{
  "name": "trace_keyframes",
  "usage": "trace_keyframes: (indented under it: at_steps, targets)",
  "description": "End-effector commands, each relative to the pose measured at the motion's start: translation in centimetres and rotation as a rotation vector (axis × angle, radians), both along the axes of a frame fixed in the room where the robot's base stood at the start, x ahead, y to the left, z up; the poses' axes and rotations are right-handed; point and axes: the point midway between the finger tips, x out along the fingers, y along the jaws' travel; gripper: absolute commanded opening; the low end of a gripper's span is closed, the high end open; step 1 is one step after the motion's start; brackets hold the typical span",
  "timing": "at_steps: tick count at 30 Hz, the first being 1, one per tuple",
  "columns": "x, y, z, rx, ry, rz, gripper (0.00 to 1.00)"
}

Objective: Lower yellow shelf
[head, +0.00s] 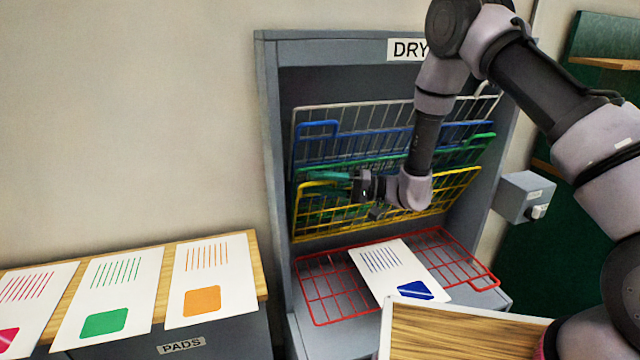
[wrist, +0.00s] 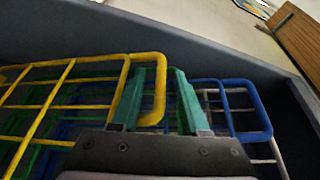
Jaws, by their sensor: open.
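The yellow shelf (head: 440,196) is a wire rack in the grey drying cabinet. It stands tilted up, in front of the green, blue and white racks. In the wrist view its yellow frame (wrist: 95,62) ends in a loop on the right. My gripper (head: 318,177) is at the left end of the yellow shelf in the head view. Its teal fingers (wrist: 158,76) are open, with part of the yellow loop showing between them. I cannot tell whether they touch it. My arm hides part of the racks.
The red rack (head: 325,300) lies flat below, bearing a sheet with a blue square (head: 392,265). A green rack (head: 480,143), blue rack (head: 317,130) and white rack (head: 340,110) are tilted up behind. A wooden board (head: 450,335) is in front. A grey box (head: 522,197) is right.

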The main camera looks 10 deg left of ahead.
Motion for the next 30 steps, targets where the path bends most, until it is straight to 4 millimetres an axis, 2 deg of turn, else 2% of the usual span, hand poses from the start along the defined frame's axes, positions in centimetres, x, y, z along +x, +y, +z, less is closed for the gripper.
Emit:
trace_keyframes:
  at_steps: [2,3,5,6,30]
  targets:
    - [0.01,-0.02,-0.01,0.000,0.000,0.000,0.41]
    - [0.00,-0.02,0.00,0.000,0.000,0.000,0.26]
    - [0.00,-0.03,0.00,0.000,0.000,0.000,0.03]
    - [0.00,-0.03,0.00,0.000,0.000,0.000,0.00]
    - [0.05,-0.07,0.02,0.000,0.000,0.000,0.00]
